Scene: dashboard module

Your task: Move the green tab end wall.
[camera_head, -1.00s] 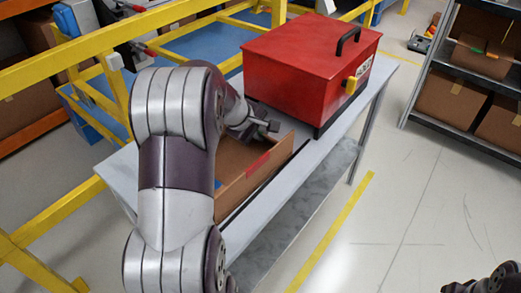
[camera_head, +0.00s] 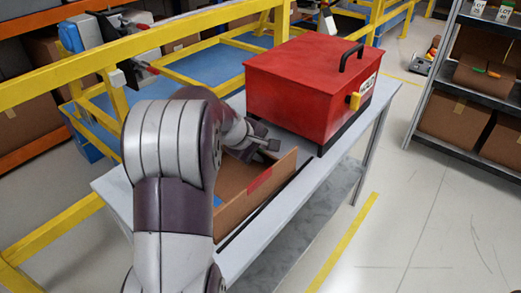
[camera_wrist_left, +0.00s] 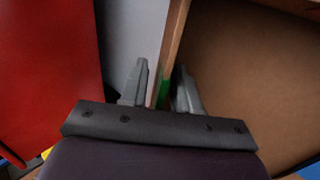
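The brown open box (camera_head: 232,212) stands on the grey table, with a red tab (camera_head: 260,179) on its near long wall and a blue tab (camera_head: 217,201) at its near-left part. The end wall with the green tab (camera_wrist_left: 165,88) shows in the left wrist view. My left gripper (camera_head: 266,142) is at the box end nearest the red case. In the left wrist view my left gripper (camera_wrist_left: 160,65) is open, one finger on each side of that end wall, with a visible gap beside the left finger. My right gripper is out of view.
A red lidded case (camera_head: 305,92) with a black handle stands close beyond the box end. It also fills the left of the wrist view (camera_wrist_left: 45,70). Yellow rails (camera_head: 60,75) run behind the table (camera_head: 265,235). A shelf (camera_head: 470,95) with cartons stands at right.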

